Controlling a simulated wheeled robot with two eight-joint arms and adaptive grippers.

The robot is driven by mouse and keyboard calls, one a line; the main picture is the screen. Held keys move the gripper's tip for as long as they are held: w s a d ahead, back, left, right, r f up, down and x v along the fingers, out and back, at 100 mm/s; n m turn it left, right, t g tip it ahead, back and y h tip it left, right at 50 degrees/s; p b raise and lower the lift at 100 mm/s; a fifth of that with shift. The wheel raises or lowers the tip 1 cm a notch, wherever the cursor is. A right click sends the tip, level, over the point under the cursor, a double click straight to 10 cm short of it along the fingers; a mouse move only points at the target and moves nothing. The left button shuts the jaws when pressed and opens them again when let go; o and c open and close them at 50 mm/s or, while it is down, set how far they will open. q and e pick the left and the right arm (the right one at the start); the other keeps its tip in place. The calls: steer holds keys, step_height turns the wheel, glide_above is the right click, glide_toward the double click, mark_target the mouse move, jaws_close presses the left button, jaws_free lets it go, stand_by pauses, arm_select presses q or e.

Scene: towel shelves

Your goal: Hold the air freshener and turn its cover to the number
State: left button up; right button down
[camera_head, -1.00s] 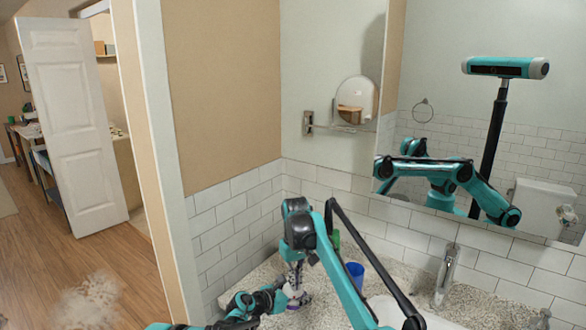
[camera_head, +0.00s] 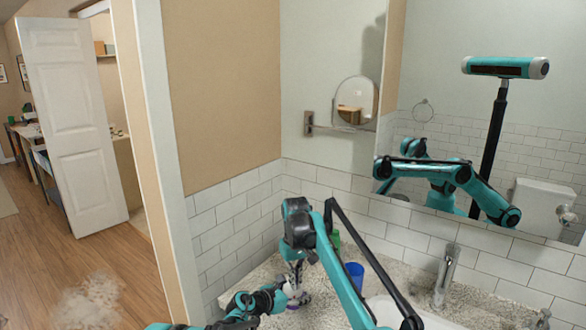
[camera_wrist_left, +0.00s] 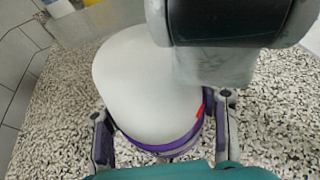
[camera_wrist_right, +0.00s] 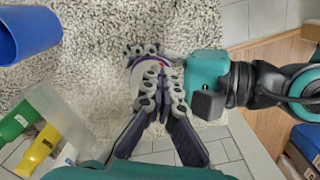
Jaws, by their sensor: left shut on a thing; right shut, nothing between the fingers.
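The air freshener, with a large white cover (camera_wrist_left: 130,80) and a purple base ring (camera_wrist_left: 160,148), stands on the speckled counter. My left gripper (camera_wrist_left: 163,132) is shut around its lower part, one finger on each side. A small red mark shows near the right finger. In the head view the freshener (camera_head: 296,299) is small and partly hidden by my arms. My right gripper (camera_wrist_right: 160,68) is shut at the freshener from above, with its fingertips close together and nothing seen between them. Whether they touch the cover is unclear. No number is readable.
A blue cup (camera_wrist_right: 28,30) stands on the counter (camera_wrist_right: 110,25). A translucent tray (camera_wrist_right: 75,115) holds green and yellow bottles (camera_wrist_right: 38,150). The sink (camera_head: 400,312) and tap (camera_head: 445,275) are at the right. Tiled walls close off the back and left.

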arm_select(q)
steer(key=shift+s, duration=0.1)
arm_select(e)
steer(key=shift+w+d, duration=0.15)
steer(key=shift+d, duration=0.25)
steer(key=shift+w+d, duration=0.15)
steer(key=shift+d, duration=0.3)
step_height(320, 180, up, 6)
steer(key=shift+s, duration=0.3)
stand_by(0.6)
